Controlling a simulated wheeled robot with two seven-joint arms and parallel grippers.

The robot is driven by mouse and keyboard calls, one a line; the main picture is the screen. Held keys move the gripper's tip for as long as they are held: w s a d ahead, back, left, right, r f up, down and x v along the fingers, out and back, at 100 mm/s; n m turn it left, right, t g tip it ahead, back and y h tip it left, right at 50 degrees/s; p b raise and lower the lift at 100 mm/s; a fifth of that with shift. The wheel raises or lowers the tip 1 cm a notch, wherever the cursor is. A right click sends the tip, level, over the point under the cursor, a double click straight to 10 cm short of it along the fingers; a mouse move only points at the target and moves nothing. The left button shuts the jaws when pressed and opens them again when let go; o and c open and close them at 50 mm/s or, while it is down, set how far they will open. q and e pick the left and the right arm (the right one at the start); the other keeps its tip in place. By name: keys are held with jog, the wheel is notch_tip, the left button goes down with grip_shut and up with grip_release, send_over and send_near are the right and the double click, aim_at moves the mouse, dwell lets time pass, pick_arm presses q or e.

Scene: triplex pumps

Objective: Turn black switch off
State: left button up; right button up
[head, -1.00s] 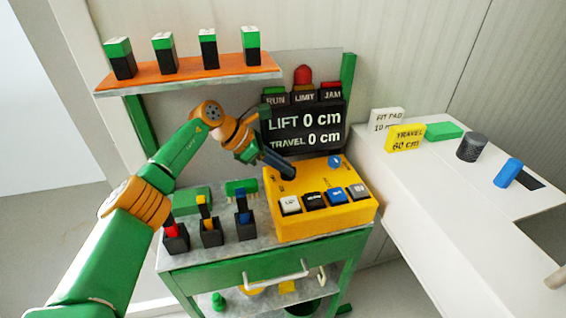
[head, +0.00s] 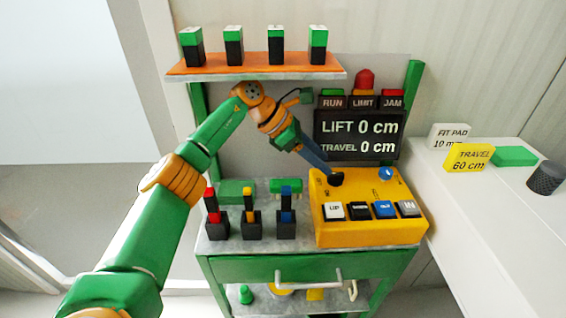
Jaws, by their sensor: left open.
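A yellow control box (head: 405,236) stands on the green workbench. A black switch knob (head: 336,180) is on the left of its upper panel, with a blue knob (head: 386,173) to the right. Along the front are a white UP button (head: 334,211), a black button (head: 359,211), a blue one (head: 384,209) and a grey one (head: 408,209). My left gripper (head: 326,169) is open, its dark fingers pointing down and right at the black knob. Its tips are just above and left of the knob; I cannot tell whether they touch. My right gripper is not in view.
A display (head: 358,137) reading LIFT 0 cm and TRAVEL 0 cm stands behind the box. A shelf (head: 255,72) with several green-black blocks is above my left arm. Coloured levers (head: 251,222) stand left of the box. A white table (head: 480,215) is at right.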

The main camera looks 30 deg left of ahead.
pick_arm(q)
jog(key=s+a+b, duration=0.2)
jog(key=s+a, duration=0.4)
jog(key=a, duration=0.4)
jog(key=shift+s+a+r+b, duration=0.15)
jog(key=shift+s+b, duration=0.2)
jog(key=shift+s, duration=0.05)
